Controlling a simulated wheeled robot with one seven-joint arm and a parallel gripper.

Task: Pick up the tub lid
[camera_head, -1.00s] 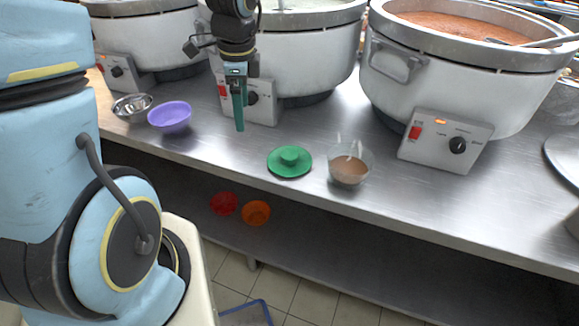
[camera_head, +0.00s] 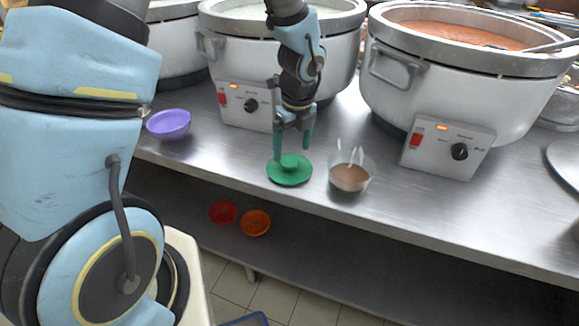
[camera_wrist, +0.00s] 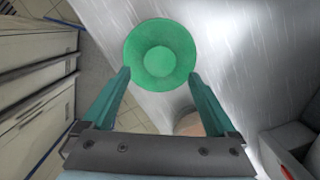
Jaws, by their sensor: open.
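The green tub lid (camera_head: 290,174) lies flat on the steel counter near its front edge, with a round raised knob in its middle. In the wrist view the lid (camera_wrist: 159,54) is ahead of the fingertips, centred between them. My gripper (camera_head: 292,150) is open and empty, pointing down just above the lid. One finger overlaps the lid's far-left side in the head view; I cannot tell whether it touches. In the wrist view my gripper (camera_wrist: 160,75) has its fingers spread on either side of the knob.
A clear tub (camera_head: 350,173) of brown contents stands close to the lid's right. A purple bowl (camera_head: 169,124) is at the left. Large pots (camera_head: 455,80) stand behind. Red (camera_head: 223,212) and orange (camera_head: 256,222) bowls are on the lower shelf. Open counter lies right of the tub.

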